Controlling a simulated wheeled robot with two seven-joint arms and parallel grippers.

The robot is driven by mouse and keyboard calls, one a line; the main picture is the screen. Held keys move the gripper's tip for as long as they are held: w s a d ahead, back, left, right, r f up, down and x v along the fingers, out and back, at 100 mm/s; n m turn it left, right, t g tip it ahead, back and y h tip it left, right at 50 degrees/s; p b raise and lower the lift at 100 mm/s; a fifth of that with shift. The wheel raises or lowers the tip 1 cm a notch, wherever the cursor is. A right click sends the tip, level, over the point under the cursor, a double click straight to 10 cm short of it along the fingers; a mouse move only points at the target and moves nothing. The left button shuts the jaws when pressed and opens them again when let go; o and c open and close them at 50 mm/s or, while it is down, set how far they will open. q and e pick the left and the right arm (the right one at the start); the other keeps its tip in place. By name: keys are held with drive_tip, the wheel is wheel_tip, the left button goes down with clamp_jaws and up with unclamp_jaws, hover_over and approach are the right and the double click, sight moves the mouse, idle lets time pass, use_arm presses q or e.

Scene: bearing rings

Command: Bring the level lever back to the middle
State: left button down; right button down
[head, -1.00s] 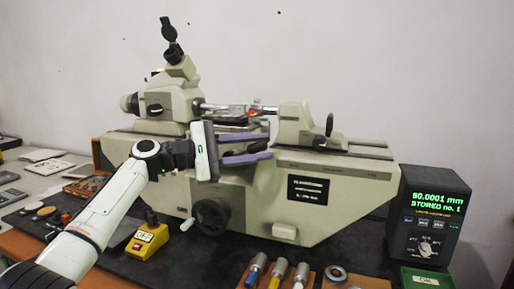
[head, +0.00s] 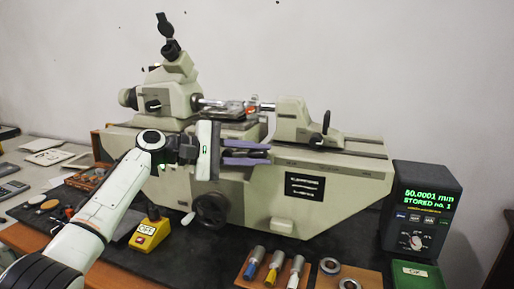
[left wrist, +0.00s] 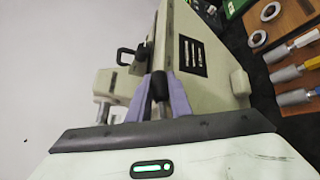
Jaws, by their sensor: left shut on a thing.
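The level lever shows in the left wrist view as a dark, rounded knob (left wrist: 159,86) between my two purple fingers. It belongs to the pale green measuring machine (head: 330,180). My left gripper (head: 266,153) reaches in from the left at the machine's front, below the stage. In the left wrist view, its fingers (left wrist: 158,100) lie on both sides of the knob and are shut on it. In the head view the fingers mostly hide the knob, so its tilt is hard to judge. My right gripper is in neither view.
A display box (head: 424,212) at the right reads 50.0001 mm, STORED no. 1. A handwheel (head: 211,208) sits below my left gripper. A yellow switch box (head: 150,234) stands at front left. Handled tools (head: 274,267) and rings (head: 330,265) lie on wooden boards in front.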

use_arm(q)
drive_tip(key=c, duration=1.6)
unclamp_jaws()
drive_tip(key=shift+a, duration=0.1)
drive_tip(key=b+v, duration=0.1)
drive_tip(key=v, duration=0.9)
drive_tip(key=shift+s, duration=0.15)
